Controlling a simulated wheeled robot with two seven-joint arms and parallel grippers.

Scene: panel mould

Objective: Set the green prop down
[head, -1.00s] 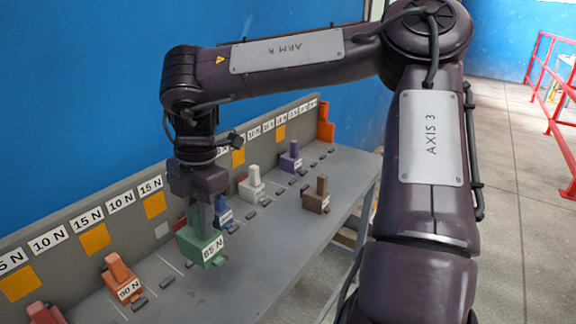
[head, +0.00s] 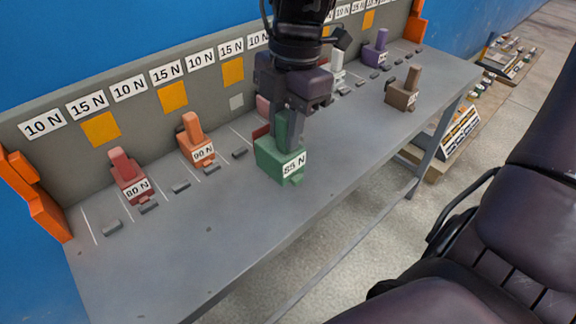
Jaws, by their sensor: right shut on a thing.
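The green prop (head: 268,160) is a block with an upright post and a white label reading 85 N. It is upright over the grey bench (head: 205,262), near the middle of its length. My right gripper (head: 290,125) comes down from above and is shut on the green prop's post. I cannot tell whether the prop's base touches the bench or hangs just above it. The gripper hides part of the bench behind the prop. My left gripper is not in view.
A red block (head: 127,177) marked 80 N and an orange block (head: 195,142) marked 90 N stand to the left. A brown block (head: 402,93) stands right, a purple block (head: 376,48) farther back. Small grey stops line the bench. The front left bench surface is clear.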

